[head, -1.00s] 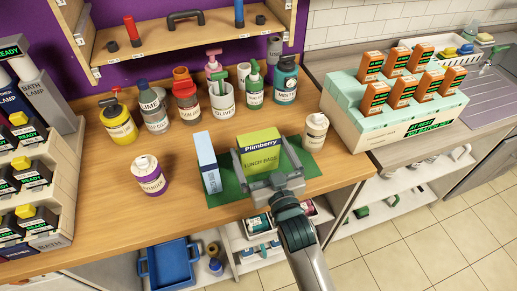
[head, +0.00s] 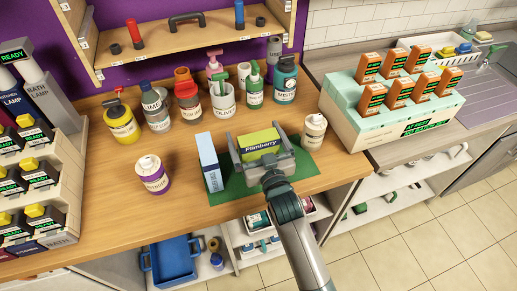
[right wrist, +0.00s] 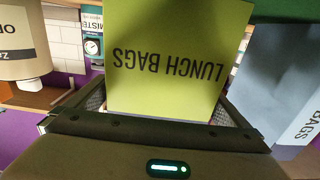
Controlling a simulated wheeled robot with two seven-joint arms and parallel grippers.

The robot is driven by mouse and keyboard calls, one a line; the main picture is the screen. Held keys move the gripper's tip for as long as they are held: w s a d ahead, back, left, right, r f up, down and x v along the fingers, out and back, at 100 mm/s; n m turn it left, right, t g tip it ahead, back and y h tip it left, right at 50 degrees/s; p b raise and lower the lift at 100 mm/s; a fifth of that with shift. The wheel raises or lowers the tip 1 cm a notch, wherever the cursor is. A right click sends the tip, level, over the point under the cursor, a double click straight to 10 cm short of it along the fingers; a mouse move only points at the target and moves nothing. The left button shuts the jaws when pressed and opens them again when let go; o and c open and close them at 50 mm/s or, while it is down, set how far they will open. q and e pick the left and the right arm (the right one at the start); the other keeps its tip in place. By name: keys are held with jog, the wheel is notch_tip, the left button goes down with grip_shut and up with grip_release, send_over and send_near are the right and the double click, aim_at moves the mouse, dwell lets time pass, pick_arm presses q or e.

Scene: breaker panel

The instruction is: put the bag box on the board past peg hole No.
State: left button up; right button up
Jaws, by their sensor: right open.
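The bag box (head: 260,139), yellow-green with a dark blue Plimberry band and "LUNCH BAGS" lettering, stands on the green mat (head: 228,187) on the wooden counter. My right gripper (head: 259,148) is open, with one finger on each side of the box. Its palm hides the lower front of the box. In the right wrist view the box (right wrist: 178,60) fills the space between the spread fingers, its lettering upside down. Whether the fingers touch it cannot be told. The wooden board (head: 150,60) with upright red and blue pegs is at the back. My left gripper is not in view.
A light blue box (head: 208,162) stands close left of the gripper, and a white-labelled jar (head: 314,131) close right. Several bottles, including an olive jar (head: 223,100), stand behind. A purple jar (head: 152,174) is left. Counter between purple jar and mat is clear.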

jog(key=shift+w, duration=0.1)
dwell(0.4)
jog(key=c, duration=1)
notch_tip(320, 180, up, 10)
jog(key=shift+r+b, duration=0.1)
jog(key=shift+b, duration=1)
